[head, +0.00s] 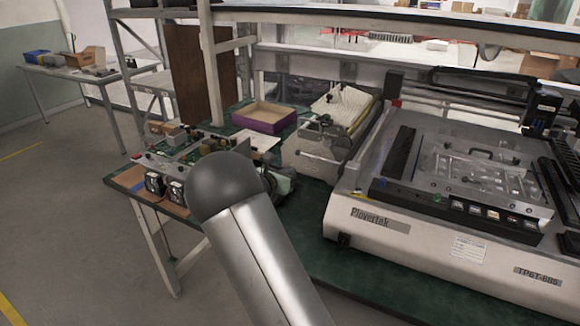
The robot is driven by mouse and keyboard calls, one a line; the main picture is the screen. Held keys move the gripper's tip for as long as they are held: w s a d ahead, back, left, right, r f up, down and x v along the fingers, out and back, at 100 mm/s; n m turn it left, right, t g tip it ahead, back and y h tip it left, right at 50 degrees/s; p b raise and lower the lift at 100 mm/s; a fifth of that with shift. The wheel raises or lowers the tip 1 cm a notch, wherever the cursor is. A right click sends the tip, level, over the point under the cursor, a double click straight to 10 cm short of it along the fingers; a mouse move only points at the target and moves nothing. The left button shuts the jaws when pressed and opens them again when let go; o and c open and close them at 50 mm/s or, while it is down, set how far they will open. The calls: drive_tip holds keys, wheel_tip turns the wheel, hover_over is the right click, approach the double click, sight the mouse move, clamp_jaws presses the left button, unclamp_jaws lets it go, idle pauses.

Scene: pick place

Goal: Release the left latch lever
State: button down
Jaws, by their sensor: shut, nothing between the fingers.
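No latch lever can be picked out with certainty. A grey-white fixture box (304,160) stands on the green bench with its lid raised, and thin metal bars or handles (318,152) show on its front. To its right is a large pale machine (345,218) marked Plovertek, with a clear plate (470,165) and a dark handle on top. My arm, a silver tube with a dark round joint, rises from the bottom and covers part of the bench left of the fixture. My gripper is not visible; the arm may hide it.
A purple-edged open tray (263,117) sits behind the fixture. Circuit boards and small parts (180,150) crowd the bench's left end. A shelf frame (207,70) rises behind. Another table (72,72) stands far left, with open floor (75,200) before it.

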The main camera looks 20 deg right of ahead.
drive_tip(key=shift+w+a+f+n+t, duration=0.2)
drive_tip(key=shift+w+a+n+t, duration=0.15)
drive_tip(key=shift+w+n, duration=0.25)
drive_tip(key=shift+w+a+f+n+t, duration=0.2)
drive_tip(key=shift+w+a+n+t, duration=0.1)
drive_tip(key=shift+w+n, duration=0.25)
drive_tip(key=x, duration=1)
drive_tip(key=shift+p, duration=0.35)
drive_tip(key=shift+a, duration=0.1)
